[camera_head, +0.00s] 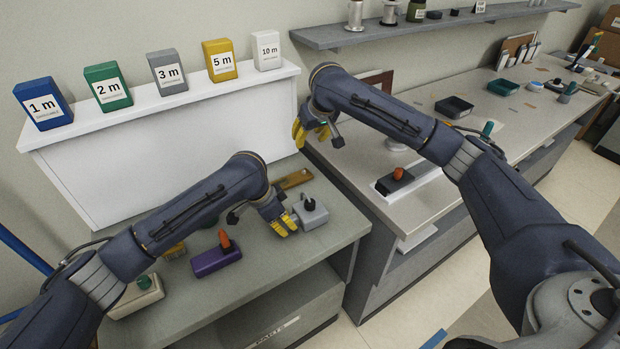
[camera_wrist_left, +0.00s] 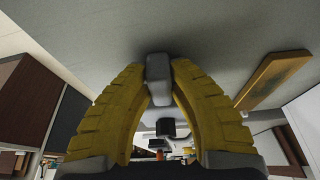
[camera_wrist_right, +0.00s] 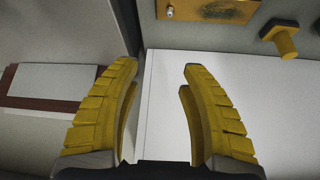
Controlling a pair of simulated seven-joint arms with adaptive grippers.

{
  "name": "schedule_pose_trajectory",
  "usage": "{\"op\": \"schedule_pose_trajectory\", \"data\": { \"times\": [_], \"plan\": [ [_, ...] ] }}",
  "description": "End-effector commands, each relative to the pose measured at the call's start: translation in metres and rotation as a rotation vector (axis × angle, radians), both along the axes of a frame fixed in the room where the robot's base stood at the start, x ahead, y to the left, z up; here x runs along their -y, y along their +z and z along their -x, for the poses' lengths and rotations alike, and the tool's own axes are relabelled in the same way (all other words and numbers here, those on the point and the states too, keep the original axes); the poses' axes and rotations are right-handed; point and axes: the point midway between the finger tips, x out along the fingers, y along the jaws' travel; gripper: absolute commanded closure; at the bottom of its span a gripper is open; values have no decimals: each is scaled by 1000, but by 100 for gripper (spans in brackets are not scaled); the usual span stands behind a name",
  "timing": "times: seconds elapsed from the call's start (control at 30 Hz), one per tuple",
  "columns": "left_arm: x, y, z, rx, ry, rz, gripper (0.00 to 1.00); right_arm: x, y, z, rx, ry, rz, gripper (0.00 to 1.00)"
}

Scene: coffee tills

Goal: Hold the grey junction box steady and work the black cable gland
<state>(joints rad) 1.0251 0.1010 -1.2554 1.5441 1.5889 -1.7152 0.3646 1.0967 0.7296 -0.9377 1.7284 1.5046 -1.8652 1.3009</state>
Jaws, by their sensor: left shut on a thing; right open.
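The grey junction box (camera_head: 314,218) stands on the near bench, close to its right end. The small black cable gland (camera_head: 309,204) shows on its top. My left gripper (camera_head: 287,222) is at the box's left side, shut on it. In the left wrist view the fingertips (camera_wrist_left: 158,78) close on a grey piece, and most of the box is hidden. My right gripper (camera_head: 312,133) is open and empty, up in the air behind the box, near the white shelf's right end. Its parted fingers (camera_wrist_right: 160,70) show nothing between them but the pale surfaces beyond.
A brown plate (camera_head: 292,180) lies behind the grey box. A purple box (camera_head: 216,260) with an orange knob and a cream box (camera_head: 137,298) stand to the left. A black box (camera_head: 394,184) is on the right counter. Boxes with length labels line the white shelf (camera_head: 170,112).

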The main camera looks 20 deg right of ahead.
Motion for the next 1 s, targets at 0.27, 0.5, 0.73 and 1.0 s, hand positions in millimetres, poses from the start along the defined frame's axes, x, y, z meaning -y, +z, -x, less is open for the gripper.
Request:
{"op": "schedule_pose_trajectory", "data": {
  "times": [0.27,0.5,0.73,1.0],
  "plan": [
    [-1,-2,0,-2,1,-3,100,-50,-9,75,-253,82,3,56],
    [-1,-2,0,-2,1,-3,100,-60,-16,125,-419,96,35,56],
    [-1,-2,0,-1,0,-2,100,-60,-19,147,-490,97,53,56],
    [-1,-1,0,-1,0,-2,100,-61,-39,151,-504,97,53,56]
  ]
}}
